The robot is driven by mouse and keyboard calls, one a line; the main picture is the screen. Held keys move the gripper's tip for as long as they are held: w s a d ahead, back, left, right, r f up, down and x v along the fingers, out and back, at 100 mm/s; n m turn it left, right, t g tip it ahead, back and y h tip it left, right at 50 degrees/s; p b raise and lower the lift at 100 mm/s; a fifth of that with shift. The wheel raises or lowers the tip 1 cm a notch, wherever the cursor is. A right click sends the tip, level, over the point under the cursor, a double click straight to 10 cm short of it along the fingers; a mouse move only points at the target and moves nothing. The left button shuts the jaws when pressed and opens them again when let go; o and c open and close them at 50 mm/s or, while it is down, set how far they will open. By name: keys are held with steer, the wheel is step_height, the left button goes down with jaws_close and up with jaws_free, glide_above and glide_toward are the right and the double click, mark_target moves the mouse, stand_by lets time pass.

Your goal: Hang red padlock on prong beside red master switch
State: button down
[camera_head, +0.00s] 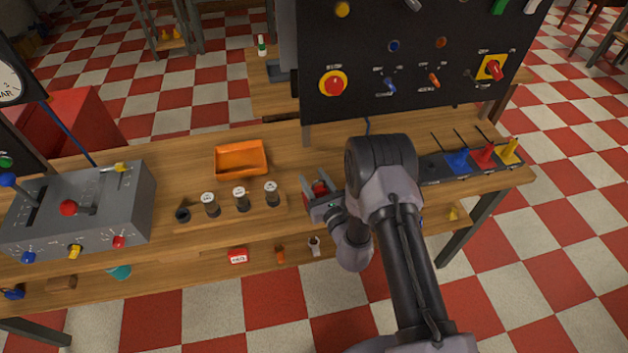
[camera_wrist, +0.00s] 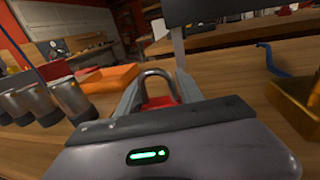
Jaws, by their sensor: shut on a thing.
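My gripper (camera_head: 320,190) is shut on the red padlock (camera_head: 320,187), held above the wooden bench. The wrist view shows the padlock (camera_wrist: 158,99) between the fingers, its grey shackle upright and its red body partly hidden by the gripper. The red master switch (camera_head: 494,69) on a yellow plate is at the right of the black panel (camera_head: 440,100), up and to the right of my gripper. A small prong or hook seems to be just left of that switch, too small to make out clearly.
An orange tray (camera_head: 241,172) and a wooden rack (camera_head: 180,226) with several cylinders stand left of my gripper. A grey lever box (camera_head: 140,215) is farther left. Coloured cone-like pieces (camera_head: 484,156) stand on the right of the bench. My arm hides part of the bench.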

steer(key=shift+f, duration=0.15)
steer(key=c, duration=0.7)
jaws_free()
steer(key=shift+c, duration=0.2)
